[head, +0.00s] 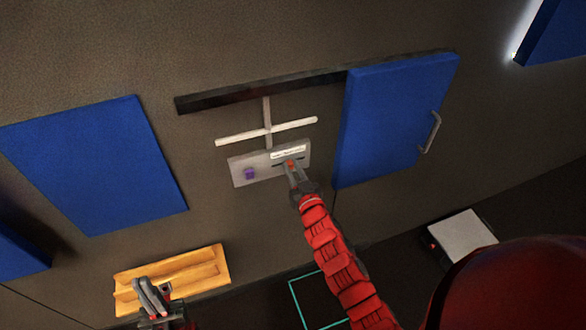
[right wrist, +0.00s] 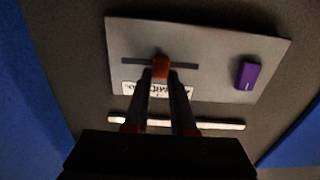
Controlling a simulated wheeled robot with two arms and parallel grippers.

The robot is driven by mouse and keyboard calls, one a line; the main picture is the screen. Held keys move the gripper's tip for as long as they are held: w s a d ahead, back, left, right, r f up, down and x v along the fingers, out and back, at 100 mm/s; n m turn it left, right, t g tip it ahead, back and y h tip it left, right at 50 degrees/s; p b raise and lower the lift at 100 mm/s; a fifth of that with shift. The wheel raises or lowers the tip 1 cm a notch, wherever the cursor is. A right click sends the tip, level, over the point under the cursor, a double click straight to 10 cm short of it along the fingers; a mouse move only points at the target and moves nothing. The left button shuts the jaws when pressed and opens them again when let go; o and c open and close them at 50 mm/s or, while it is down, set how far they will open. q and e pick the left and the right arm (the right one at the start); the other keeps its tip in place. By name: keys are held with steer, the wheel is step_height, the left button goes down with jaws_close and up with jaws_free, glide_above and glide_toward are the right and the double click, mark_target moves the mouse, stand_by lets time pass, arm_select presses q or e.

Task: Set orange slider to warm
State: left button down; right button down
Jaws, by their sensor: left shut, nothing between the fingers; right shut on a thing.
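A light grey panel (head: 238,165) is mounted on the dark wall; it also fills the upper part of the right wrist view (right wrist: 215,35). The orange slider (right wrist: 161,66) sits near the middle of a dark horizontal slot; it shows small in the head view (head: 291,162). My right gripper (right wrist: 160,80) is shut on the slider. A white label (right wrist: 132,92) beside the slot is partly hidden by my fingers and its words cannot be read. A purple control (right wrist: 247,75) is apart from my fingers. My left gripper (head: 152,292) is shut and empty at lower left.
A white cross-shaped bar (head: 236,138) and a dark rail (head: 230,98) are above the panel. A blue door (head: 395,115) with a handle (head: 431,132) is to its right. An orange-yellow wooden tray (head: 215,262) is beside my left gripper.

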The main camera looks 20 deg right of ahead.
mark_target(276, 163)
steer(key=a+b, duration=0.3)
steer(key=shift+f, duration=0.2)
steer(key=shift+s+a+r, duration=0.1)
steer(key=shift+a, duration=0.35)
steer(key=shift+r, duration=0.15)
steer(key=c, duration=1)
jaws_free()
steer(key=shift+c, duration=0.2)
steer(key=o, duration=0.3)
steer(key=shift+a, duration=0.15)
